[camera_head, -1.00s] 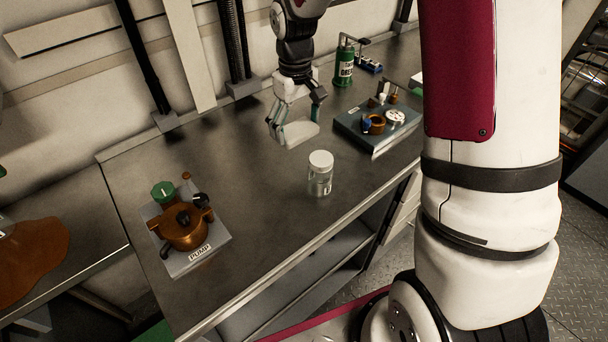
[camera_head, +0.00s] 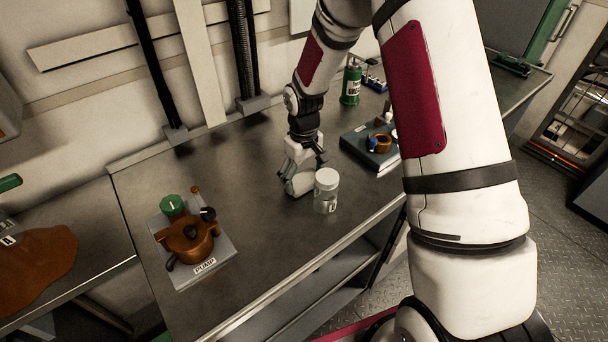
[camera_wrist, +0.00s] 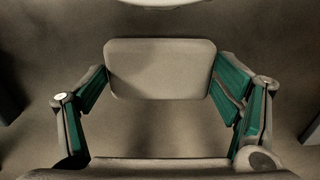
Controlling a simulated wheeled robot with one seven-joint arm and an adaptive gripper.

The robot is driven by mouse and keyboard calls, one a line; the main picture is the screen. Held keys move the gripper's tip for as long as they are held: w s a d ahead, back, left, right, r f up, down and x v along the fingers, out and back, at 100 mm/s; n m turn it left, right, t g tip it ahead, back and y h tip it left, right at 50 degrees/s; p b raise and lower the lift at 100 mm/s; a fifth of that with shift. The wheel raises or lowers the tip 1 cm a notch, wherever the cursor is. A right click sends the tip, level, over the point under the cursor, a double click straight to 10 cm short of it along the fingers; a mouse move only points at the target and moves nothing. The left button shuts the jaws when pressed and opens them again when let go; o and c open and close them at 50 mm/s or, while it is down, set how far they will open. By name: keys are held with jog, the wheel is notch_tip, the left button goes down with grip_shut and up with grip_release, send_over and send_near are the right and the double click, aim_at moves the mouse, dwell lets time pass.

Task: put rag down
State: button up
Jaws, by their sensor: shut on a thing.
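The rag (camera_head: 301,184) is a pale grey, block-like pad with rounded corners. My gripper (camera_head: 303,172) points down and is shut on it, low over the metal workbench (camera_head: 255,225). I cannot tell whether the rag touches the bench top. In the wrist view the rag (camera_wrist: 160,68) sits between my two green-padded fingers. The rag is just left of a clear jar with a white lid (camera_head: 326,190), very close to it.
A copper pump on a grey plate (camera_head: 190,238) stands at the bench's left. A grey-blue tray with small parts (camera_head: 362,150) and a green bottle (camera_head: 351,85) are at the back right. Bare bench lies between the pump and my gripper.

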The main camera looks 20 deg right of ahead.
jog(key=shift+f, duration=0.15)
jog(key=o, duration=1)
